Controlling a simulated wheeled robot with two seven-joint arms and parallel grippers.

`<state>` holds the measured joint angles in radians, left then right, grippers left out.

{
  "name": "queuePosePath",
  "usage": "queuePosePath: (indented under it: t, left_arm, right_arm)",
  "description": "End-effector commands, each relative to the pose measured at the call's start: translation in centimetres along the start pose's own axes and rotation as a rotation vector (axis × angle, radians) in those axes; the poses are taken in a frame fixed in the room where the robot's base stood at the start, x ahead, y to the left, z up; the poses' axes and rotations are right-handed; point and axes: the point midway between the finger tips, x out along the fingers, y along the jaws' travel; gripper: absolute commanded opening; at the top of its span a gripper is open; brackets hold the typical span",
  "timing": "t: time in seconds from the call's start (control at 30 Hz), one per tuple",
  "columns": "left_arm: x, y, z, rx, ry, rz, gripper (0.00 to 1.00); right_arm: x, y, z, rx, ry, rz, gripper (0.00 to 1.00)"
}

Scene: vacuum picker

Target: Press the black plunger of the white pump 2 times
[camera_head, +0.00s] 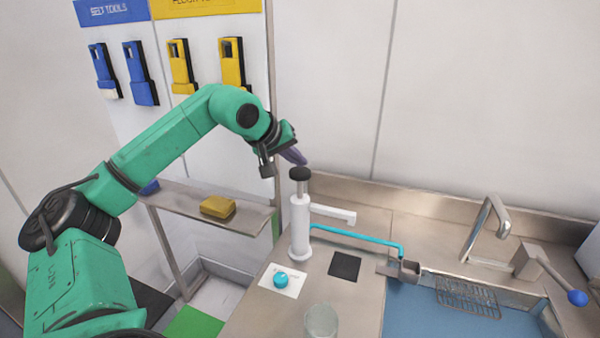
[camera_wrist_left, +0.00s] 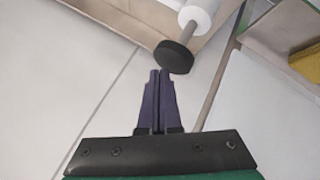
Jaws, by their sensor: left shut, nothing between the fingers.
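The white pump (camera_head: 300,232) stands upright on the metal counter, with its spout pointing right. Its black plunger (camera_head: 299,173) is raised, with a bare grey rod showing below the cap. In the left wrist view the plunger's black cap (camera_wrist_left: 174,57) is just ahead of the fingertips. My left gripper (camera_head: 303,161) is shut and empty. Its purple fingertips are just above the black cap in the head view; whether they touch it I cannot tell. The shut fingers also show in the left wrist view (camera_wrist_left: 160,73). My right gripper is not in view.
A turquoise tube (camera_head: 355,238) runs from the pump to a small metal block by the sink. A turquoise ball (camera_head: 281,280) on a white card, a black square (camera_head: 344,265) and a clear glass (camera_head: 321,321) are near the pump. A yellow sponge (camera_head: 218,207) lies on the left shelf.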

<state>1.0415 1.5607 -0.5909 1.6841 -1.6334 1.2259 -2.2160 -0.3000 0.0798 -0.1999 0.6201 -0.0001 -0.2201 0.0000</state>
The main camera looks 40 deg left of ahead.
Motion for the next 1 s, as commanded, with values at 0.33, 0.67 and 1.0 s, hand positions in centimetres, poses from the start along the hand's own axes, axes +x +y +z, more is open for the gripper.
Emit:
queuePosePath:
  t: [0.33, 0.67, 1.0]
  left_arm:
    - [0.12, -0.09, 0.09, 0.0, 0.0, 0.0, 0.0]
    - [0.41, -0.31, 0.3, 0.0, 0.0, 0.0, 0.0]
    - [0.72, -0.54, 0.55, 0.0, -0.001, -0.001, 0.0]
  right_arm:
    - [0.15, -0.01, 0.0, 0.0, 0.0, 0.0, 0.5]
    - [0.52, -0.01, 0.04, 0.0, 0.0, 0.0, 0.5]
    - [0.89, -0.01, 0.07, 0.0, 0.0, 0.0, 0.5]
